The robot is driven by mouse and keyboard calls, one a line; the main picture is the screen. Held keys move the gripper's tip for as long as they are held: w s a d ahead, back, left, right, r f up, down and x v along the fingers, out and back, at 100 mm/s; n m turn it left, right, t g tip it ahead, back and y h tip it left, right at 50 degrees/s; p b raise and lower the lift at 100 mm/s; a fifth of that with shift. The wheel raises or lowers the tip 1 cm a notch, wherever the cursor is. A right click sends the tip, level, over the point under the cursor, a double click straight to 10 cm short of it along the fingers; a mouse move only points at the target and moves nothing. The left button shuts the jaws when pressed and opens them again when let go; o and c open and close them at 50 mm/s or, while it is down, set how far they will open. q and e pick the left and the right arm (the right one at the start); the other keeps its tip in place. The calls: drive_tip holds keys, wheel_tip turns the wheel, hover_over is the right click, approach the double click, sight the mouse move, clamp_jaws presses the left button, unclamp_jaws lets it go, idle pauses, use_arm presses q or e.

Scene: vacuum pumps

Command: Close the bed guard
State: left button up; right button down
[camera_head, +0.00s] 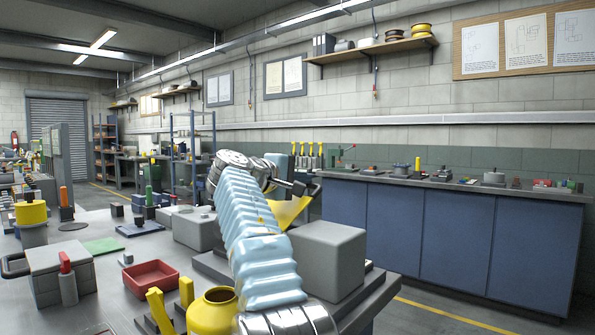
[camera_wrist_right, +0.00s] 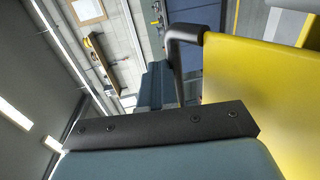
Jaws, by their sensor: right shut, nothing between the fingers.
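The bed guard is a yellow panel (camera_head: 291,211), partly hidden behind my right arm in the head view. In the right wrist view, the yellow panel (camera_wrist_right: 255,95) fills the right side, tilted in the picture. A dark bent bar (camera_wrist_right: 184,62), apparently its handle, shows at the panel's upper left edge. My right gripper (camera_head: 300,187) is shut and empty, close to the panel's upper part. I cannot tell whether it touches the panel. My left gripper is not in view.
A large grey block (camera_head: 327,262) stands right of my arm on the machine's base. A yellow pot (camera_head: 211,312) and a red tray (camera_head: 151,275) are to the left. A blue cabinet bench (camera_head: 455,235) runs along the wall, with floor between.

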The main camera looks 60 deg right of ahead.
drive_tip(key=shift+d+f, duration=0.15)
drive_tip(key=shift+f, duration=0.05)
idle(0.5)
